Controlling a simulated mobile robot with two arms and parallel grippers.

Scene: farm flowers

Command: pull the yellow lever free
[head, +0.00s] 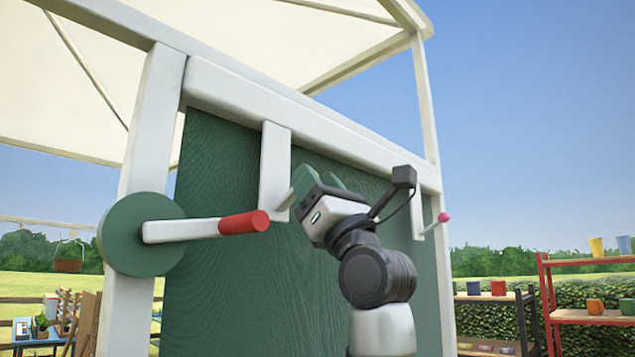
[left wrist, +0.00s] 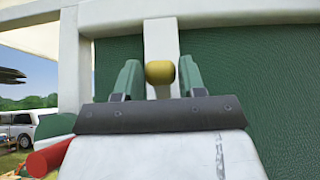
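The yellow lever's round knob (left wrist: 160,72) shows in the left wrist view, in front of a white upright bar (left wrist: 162,45). It appears between the two green fingers of my left gripper (left wrist: 158,78), with a thin gap on each side. The fingers are open; how deep the knob sits between them I cannot tell. In the head view my left gripper (head: 316,182) is up against the green panel (head: 215,165), just right of the white bar (head: 274,165). The knob is hidden there. My right gripper is not in view.
A crank with a red handle (head: 244,222) and green disc (head: 140,234) sticks out left of my gripper. A pink-knobbed lever (head: 443,217) is on the right post. Shelves with pots (head: 590,316) stand at far right.

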